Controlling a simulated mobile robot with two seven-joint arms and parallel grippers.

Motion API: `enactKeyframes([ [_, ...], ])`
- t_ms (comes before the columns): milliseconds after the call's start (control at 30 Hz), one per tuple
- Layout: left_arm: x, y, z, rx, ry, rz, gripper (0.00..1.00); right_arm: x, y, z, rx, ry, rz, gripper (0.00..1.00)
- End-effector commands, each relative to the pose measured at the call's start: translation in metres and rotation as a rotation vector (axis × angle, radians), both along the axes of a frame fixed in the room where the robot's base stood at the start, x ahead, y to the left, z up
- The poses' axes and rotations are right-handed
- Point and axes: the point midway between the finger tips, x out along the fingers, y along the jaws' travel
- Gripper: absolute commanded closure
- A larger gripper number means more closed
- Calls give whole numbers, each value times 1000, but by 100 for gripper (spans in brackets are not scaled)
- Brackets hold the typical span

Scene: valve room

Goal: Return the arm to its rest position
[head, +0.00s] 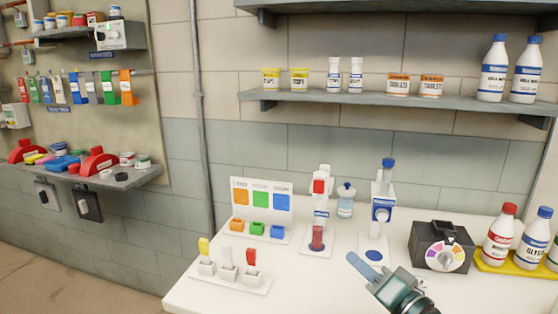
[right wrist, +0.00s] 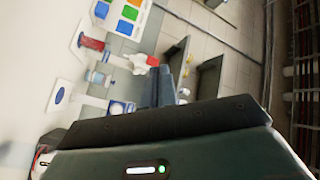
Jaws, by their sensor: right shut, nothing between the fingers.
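My right gripper (head: 362,268) shows at the lower middle of the head view, in front of and partly over the white table. Its blue-grey fingers point up and to the left. They are shut and empty, in front of the dispenser stand with the blue round pad. In the right wrist view the two fingers (right wrist: 158,86) lie side by side with nothing between them. My left gripper is not in view.
The white table (head: 205,295) holds a colour board (head: 262,208), a switch block (head: 230,280), two dispenser stands (head: 320,205) (head: 382,205), a black dial box (head: 440,248) and bottles (head: 498,235) on a yellow tray. Wall shelves (head: 400,101) are behind. The table's front middle is clear.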

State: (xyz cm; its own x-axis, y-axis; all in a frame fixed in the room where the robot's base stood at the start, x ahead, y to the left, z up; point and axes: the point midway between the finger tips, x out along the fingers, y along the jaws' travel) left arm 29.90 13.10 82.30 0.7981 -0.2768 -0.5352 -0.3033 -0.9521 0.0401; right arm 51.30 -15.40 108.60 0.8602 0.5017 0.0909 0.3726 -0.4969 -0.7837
Motion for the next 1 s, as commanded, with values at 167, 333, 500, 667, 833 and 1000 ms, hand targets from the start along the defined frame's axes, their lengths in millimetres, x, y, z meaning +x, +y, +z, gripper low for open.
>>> enactKeyframes([
  [167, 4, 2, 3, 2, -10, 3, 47, -54, 17, -81, -351, 176, 35, 100],
  [333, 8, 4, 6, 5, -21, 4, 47, -118, 6, -147, -691, 378, 80, 100],
  [500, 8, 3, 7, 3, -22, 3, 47, -173, -14, -183, -916, 553, 125, 100],
  [667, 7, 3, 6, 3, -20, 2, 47, -216, -33, -201, -1053, 693, 164, 100],
  [833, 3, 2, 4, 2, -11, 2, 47, -258, -51, -211, -1162, 833, 208, 100],
  [1000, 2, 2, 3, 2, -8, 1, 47, -267, -55, -222, -1201, 847, 215, 100],
])
